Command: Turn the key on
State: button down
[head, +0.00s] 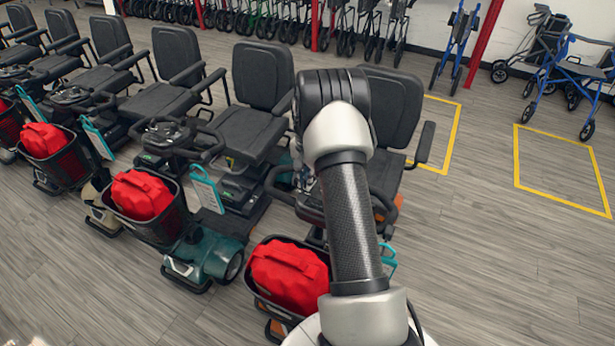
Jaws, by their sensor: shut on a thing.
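My arm reaches down the middle of the head view over the nearest scooter, which has a dark padded seat (396,102). My arm covers most of this scooter's steering column; only outer parts of its handlebar (277,186) show. No key can be made out. My gripper is hidden behind my arm, so its jaws and whatever is between them cannot be seen. A front basket (262,301) on the same scooter holds a red bag (289,274).
More scooters stand in a row to the left, including a teal one (206,259) with a red bag (141,194) in its basket. Walkers (563,80) stand by the back wall. The floor (500,255) at the right is clear, with yellow marked outlines.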

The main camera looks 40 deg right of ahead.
jog(key=m, duration=0.5)
jog(key=shift+w+g, duration=0.15)
jog(key=shift+g, duration=0.15)
dwell(0.4)
jog(key=c, duration=1.6)
grip_release()
jog(key=shift+r, duration=0.1)
notch_tip(320, 180, up, 12)
jog(key=shift+w, duration=0.45)
